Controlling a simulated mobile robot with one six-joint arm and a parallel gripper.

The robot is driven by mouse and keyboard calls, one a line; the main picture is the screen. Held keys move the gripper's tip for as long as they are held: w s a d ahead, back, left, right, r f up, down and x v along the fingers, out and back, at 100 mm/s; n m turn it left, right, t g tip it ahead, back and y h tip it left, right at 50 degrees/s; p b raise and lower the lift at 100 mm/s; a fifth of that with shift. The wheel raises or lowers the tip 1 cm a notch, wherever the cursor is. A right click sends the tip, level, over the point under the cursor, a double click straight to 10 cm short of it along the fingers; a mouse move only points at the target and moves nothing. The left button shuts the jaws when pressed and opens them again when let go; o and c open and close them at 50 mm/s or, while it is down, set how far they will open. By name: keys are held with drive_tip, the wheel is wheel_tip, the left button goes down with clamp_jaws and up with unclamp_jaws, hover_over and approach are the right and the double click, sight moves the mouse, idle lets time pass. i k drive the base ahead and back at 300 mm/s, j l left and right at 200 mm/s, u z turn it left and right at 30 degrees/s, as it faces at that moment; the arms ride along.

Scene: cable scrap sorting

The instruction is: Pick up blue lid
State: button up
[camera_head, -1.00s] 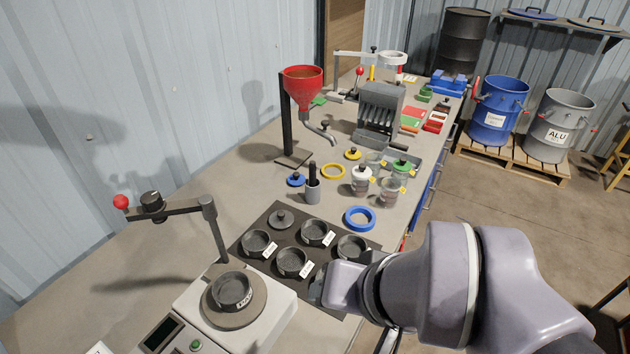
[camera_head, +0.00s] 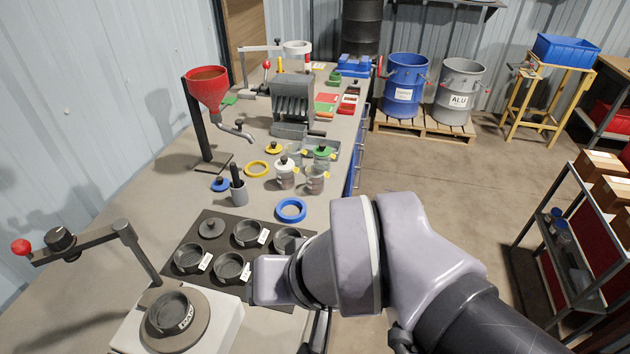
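A small blue lid (camera_head: 220,185) with a dark knob lies on the bench, left of a grey cup (camera_head: 238,194) holding a dark upright tool. A larger blue ring (camera_head: 291,210) lies flat to the right of that cup, near the bench's right edge. My arm's links fill the lower middle of the view, over the right end of the dark mat. My gripper itself is not visible, so its fingers and anything in them cannot be seen.
A dark mat (camera_head: 181,246) holds several black dishes. A red funnel on a stand (camera_head: 208,90) rises behind the blue lid. A yellow ring (camera_head: 257,169) and jars (camera_head: 285,175) stand nearby. A scale (camera_head: 215,330) is in front. Open floor lies right, before a shelf cart (camera_head: 545,243).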

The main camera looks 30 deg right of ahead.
sight(220, 184)
drive_tip(key=i+l+u, duration=0.2)
drive_tip(key=l, duration=0.15)
drive_tip(key=i+l+u, duration=0.2)
drive_tip(key=l, duration=0.15)
drive_tip(key=i+l+u, duration=0.2)
drive_tip(key=l, duration=0.2)
drive_tip(key=l+u, duration=0.2)
drive_tip(key=l, duration=0.2)
drive_tip(key=i, duration=0.05)
